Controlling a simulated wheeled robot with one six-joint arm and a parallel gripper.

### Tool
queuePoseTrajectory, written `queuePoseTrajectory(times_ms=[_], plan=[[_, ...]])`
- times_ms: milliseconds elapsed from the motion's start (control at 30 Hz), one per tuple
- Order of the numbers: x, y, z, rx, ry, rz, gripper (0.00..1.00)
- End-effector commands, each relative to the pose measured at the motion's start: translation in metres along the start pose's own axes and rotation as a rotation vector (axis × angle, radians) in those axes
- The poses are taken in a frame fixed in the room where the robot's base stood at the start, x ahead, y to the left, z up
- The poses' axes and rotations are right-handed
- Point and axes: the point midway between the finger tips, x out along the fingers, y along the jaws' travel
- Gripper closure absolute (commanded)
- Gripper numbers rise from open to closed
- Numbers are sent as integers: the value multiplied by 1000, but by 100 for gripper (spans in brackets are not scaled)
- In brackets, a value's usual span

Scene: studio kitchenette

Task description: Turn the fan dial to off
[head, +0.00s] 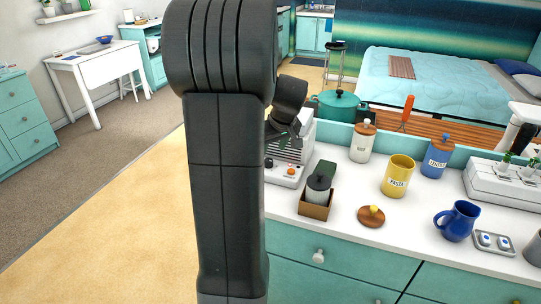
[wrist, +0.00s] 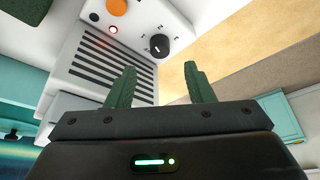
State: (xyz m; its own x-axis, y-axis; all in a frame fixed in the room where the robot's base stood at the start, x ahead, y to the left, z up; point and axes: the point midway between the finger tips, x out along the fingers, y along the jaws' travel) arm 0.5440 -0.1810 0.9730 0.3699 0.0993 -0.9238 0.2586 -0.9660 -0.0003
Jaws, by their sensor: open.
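The fan unit is a white box with a dark slatted grille (wrist: 105,60); in the head view its white front panel (head: 284,178) stands at the left end of the counter, partly hidden by my arm. Its round black dial (wrist: 158,45) carries a short white pointer mark and sits on the sloped panel. The small marks around it are too small to read. An orange knob (wrist: 117,7) and a lit red lamp (wrist: 113,29) are beside it. My gripper (wrist: 160,68) is open and empty, its green fingers over the unit, apart from the dial as far as I can tell.
A grey-green canister in a brown box (head: 317,203) stands close right of the unit. Behind are a teal pot (head: 338,105) and a white jar (head: 362,143). A yellow canister (head: 397,177), a wooden lid (head: 371,217) and a blue jug (head: 457,221) stand farther right.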

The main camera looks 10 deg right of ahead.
Motion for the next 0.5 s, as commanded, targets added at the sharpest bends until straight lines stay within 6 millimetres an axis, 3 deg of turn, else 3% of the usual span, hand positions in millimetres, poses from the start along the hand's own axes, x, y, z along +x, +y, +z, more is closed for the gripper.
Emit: queuePoseTrajectory(times_ms=[33,200,500], plan=[[-14,1,-1,0,4,3,52],[-47,0,0,-1,2,3,52],[-71,0,0,0,-1,1,52]])
